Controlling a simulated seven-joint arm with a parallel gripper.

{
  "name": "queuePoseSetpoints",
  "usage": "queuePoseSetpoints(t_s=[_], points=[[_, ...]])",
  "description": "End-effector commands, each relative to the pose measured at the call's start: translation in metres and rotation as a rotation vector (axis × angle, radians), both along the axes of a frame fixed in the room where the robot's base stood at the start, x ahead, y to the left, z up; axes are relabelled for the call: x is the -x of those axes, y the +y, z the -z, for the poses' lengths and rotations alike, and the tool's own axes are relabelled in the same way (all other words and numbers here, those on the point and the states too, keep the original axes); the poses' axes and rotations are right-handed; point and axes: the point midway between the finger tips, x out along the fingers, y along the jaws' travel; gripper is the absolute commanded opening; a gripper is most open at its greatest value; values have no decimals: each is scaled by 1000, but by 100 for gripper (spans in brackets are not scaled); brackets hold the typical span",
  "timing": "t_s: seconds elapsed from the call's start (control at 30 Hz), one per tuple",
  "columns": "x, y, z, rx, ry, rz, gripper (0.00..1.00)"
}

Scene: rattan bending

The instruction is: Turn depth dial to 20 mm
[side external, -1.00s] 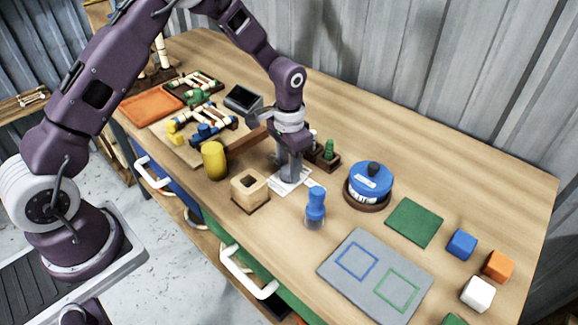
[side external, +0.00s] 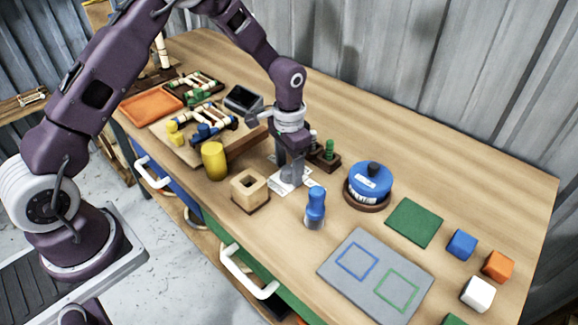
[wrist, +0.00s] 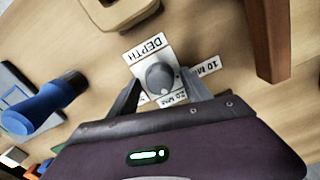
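The depth dial is a round grey knob (wrist: 160,78) on a white plate marked DEPTH (wrist: 148,48) in the wrist view. A 10 mm label (wrist: 208,67) is at its right and a 20 mm label (wrist: 173,99) is just below it. A small pale mark on the knob's lower edge faces the 20 mm label. My gripper (wrist: 161,82) points down over the dial, one finger on each side of the knob. Whether the fingers touch the knob is unclear. In the side view my gripper (side external: 288,178) hides the knob, and part of the white plate (side external: 283,187) shows.
A wooden block with a square hole (side external: 249,190), a blue-handled tool (side external: 315,207) and a blue round device (side external: 369,182) stand close by. A small dark rack (side external: 326,160) is behind my gripper. A wooden board (side external: 243,140) with a yellow cylinder (side external: 214,160) lies left.

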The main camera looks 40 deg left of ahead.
Motion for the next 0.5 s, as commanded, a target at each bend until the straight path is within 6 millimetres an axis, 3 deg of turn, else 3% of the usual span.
queuePoseSetpoints(t_s=[0.17,0.5], points=[[-1,0,-5,0,-2,0,57],[0,0,-66,1,-2,-1,57]])
